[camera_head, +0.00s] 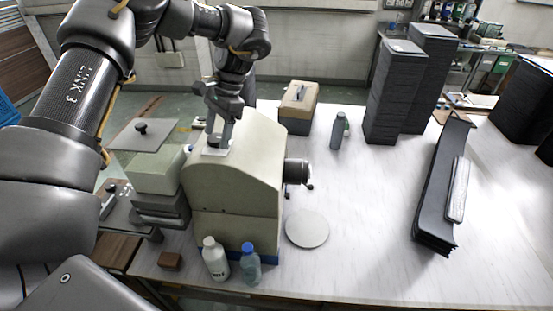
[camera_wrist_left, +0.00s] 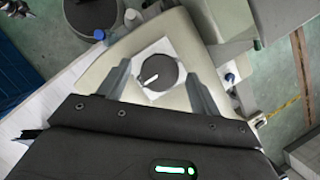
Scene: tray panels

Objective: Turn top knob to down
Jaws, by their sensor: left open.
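The top knob (camera_wrist_left: 163,68) is a dark round dial with a white pointer mark, on a white square plate (camera_wrist_left: 143,55) on top of the beige machine (camera_head: 238,195). In the left wrist view the mark points left and slightly down. My left gripper (camera_wrist_left: 158,73) is open, with one finger on each side of the knob and a visible gap to it. In the head view the left gripper (camera_head: 222,138) reaches down over the plate (camera_head: 216,152), and its fingers partly hide the knob. My right gripper is in neither view.
A dark round part with a handle (camera_head: 297,172) sticks out from the machine's right side. A white bottle (camera_head: 215,260) and a blue-capped bottle (camera_head: 250,263) stand in front. A toolbox (camera_head: 298,105) and black stacks (camera_head: 395,95) stand behind. The table (camera_head: 365,220) is clear at centre right.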

